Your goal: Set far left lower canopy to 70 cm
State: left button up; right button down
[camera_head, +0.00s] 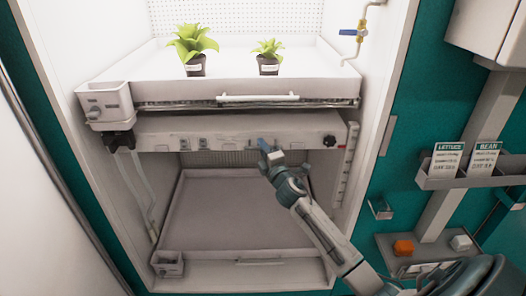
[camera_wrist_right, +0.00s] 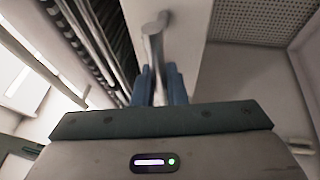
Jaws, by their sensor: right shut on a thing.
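The lower canopy (camera_head: 230,128) is a pale flat panel under the upper tray of the growth chamber, with small fittings along its front and a dark knob (camera_head: 329,141) at its right end. A white height strip with marks (camera_head: 345,170) runs down the right side; its figures are too small to read. My right gripper (camera_head: 266,146) is at the canopy's front, right of its middle. In the right wrist view the blue fingers (camera_wrist_right: 159,85) are shut on a grey metal handle (camera_wrist_right: 154,45), which partly hides between them. My left gripper is out of view.
The upper tray (camera_head: 130,90) holds two potted plants (camera_head: 192,50), (camera_head: 268,57) and has a front handle. An empty lower tray (camera_head: 215,205) lies below the canopy. A blue-handled valve (camera_head: 348,32) is at upper right. A card rack (camera_head: 470,180) and orange button (camera_head: 403,247) stand right.

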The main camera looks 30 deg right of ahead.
notch_tip(320, 180, up, 4)
jog(key=p, duration=0.3)
jog(key=shift+r, duration=0.1)
jog(key=shift+w, duration=0.1)
jog(key=c, duration=1.5)
grip_release()
